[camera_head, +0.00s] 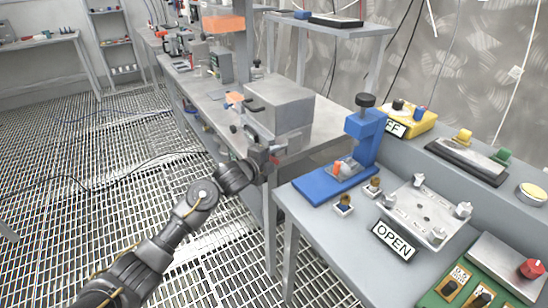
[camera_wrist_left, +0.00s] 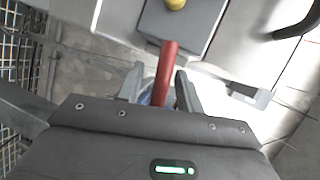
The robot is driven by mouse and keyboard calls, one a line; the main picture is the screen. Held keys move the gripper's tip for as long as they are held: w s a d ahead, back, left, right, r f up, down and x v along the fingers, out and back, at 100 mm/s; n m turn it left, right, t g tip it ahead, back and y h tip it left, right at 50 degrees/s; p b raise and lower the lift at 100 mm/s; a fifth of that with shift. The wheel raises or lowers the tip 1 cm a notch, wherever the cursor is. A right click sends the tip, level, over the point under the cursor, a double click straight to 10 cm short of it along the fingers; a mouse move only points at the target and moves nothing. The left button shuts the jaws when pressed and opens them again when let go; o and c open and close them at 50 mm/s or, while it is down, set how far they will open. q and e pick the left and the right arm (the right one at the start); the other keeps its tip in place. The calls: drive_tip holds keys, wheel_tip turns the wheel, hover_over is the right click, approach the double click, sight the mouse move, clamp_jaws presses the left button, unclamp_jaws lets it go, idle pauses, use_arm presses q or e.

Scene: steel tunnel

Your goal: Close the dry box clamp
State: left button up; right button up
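The dry box (camera_head: 283,103) is a grey metal box with a dark handle, standing on the steel bench in the head view. A red clamp lever (camera_wrist_left: 168,75) sticks out at its front in the left wrist view; only a small red bit (camera_head: 275,161) shows in the head view. My left gripper (camera_head: 268,154) is at the box's front lower corner. In the wrist view its two fingers (camera_wrist_left: 160,88) stand apart on either side of the lever, with a gap on the left and the lever close to the right finger. My right gripper is not in view.
A nearer grey table carries a blue press (camera_head: 363,140), a plate with an OPEN sign (camera_head: 393,240), a yellow switch box (camera_head: 408,118) and a green control box (camera_head: 470,285). A shelf (camera_head: 335,28) stands behind. The grated floor at left is clear.

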use_arm(q)
drive_tip(key=shift+w+d+f, duration=0.1)
drive_tip(key=shift+w+d, duration=0.05)
drive_tip(key=shift+w, duration=0.1)
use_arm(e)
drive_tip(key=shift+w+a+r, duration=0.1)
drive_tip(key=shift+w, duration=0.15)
use_arm(q)
clamp_jaws()
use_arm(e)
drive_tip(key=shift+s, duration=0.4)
